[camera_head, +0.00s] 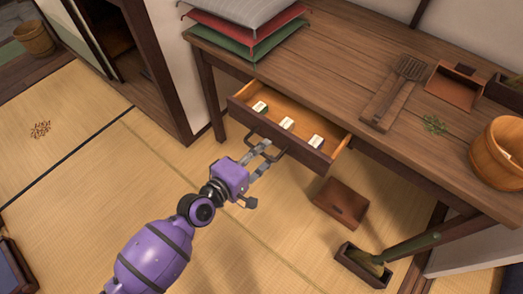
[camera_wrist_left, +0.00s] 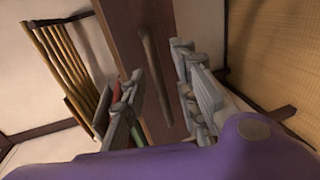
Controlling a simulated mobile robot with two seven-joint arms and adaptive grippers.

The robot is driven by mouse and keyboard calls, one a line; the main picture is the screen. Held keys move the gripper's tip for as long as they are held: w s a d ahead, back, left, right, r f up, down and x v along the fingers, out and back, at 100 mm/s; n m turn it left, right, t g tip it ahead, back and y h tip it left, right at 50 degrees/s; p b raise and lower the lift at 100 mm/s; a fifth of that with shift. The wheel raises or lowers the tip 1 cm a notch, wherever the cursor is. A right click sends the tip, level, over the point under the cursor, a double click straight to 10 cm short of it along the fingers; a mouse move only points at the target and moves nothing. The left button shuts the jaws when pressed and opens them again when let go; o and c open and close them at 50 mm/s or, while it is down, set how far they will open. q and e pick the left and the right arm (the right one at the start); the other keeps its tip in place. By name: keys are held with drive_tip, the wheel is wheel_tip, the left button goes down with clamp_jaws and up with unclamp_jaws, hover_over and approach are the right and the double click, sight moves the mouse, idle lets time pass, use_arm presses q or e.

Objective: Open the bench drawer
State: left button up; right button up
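The bench drawer (camera_head: 290,128) is pulled out from under the wooden bench (camera_head: 340,70), and its inside shows with several small pale blocks in it. A dark bar handle (camera_head: 284,154) sits on its front; it also shows in the left wrist view (camera_wrist_left: 156,75). My left gripper (camera_head: 263,155) is at the handle. In the left wrist view its fingers (camera_wrist_left: 160,88) are spread apart, one on each side of the handle, with gaps visible. My right gripper is in neither view.
Cushions (camera_head: 245,22) are stacked on the bench's left end. A wooden grater (camera_head: 395,92), dustpan (camera_head: 456,86) and bucket (camera_head: 498,152) stand to the right. A brown box (camera_head: 341,203) and a dark open box (camera_head: 362,265) are on the tatami (camera_head: 100,170) below.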

use_arm(q)
drive_tip(key=v, duration=1.2)
idle(0.4)
